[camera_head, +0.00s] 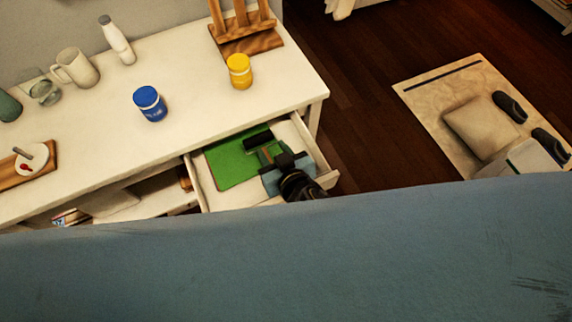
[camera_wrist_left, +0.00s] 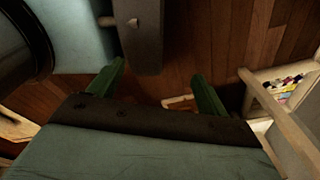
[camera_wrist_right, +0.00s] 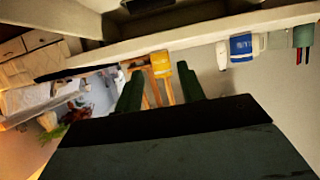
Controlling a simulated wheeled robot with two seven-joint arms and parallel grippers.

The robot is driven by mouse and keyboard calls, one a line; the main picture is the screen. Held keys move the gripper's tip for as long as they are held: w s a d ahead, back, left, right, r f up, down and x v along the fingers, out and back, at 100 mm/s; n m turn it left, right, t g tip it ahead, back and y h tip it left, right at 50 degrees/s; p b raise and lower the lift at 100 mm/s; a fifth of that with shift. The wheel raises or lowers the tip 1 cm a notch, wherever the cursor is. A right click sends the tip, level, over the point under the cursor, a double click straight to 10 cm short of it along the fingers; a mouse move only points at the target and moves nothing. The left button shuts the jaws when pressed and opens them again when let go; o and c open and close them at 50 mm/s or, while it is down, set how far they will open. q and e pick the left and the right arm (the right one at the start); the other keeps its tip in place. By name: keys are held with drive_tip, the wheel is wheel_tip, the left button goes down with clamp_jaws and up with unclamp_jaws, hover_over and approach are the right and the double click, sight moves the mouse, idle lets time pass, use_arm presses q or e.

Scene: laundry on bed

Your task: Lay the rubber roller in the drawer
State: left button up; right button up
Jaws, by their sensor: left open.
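The drawer (camera_head: 198,184) stands pulled out from the white desk. A black rubber roller (camera_head: 258,138) appears to lie in it, partly on a green sheet. My right gripper (camera_head: 268,154) is over the drawer, close to the roller, and hides part of it. In the right wrist view its fingers (camera_wrist_right: 160,82) are apart, with nothing visible between them. A dark piece (camera_wrist_right: 147,5) at the top edge there may be the roller. My left gripper (camera_wrist_left: 158,72) is open and empty, with wooden floor behind it. It is out of the head view.
On the white desk (camera_head: 200,105) stand a blue jar (camera_head: 150,104), a yellow jar (camera_head: 239,72), a wooden easel (camera_head: 245,42), a white bottle (camera_head: 117,40) and a mug (camera_head: 76,67). A blue bed surface (camera_head: 280,260) fills the front. A rug (camera_head: 440,90) lies at right.

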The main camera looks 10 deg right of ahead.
use_arm(q)
drive_tip(key=shift+s+d+r+p, duration=0.25)
drive_tip(key=shift+d+r+p, duration=0.1)
drive_tip(key=shift+d, duration=0.35)
use_arm(e)
drive_tip(key=v, duration=0.8)
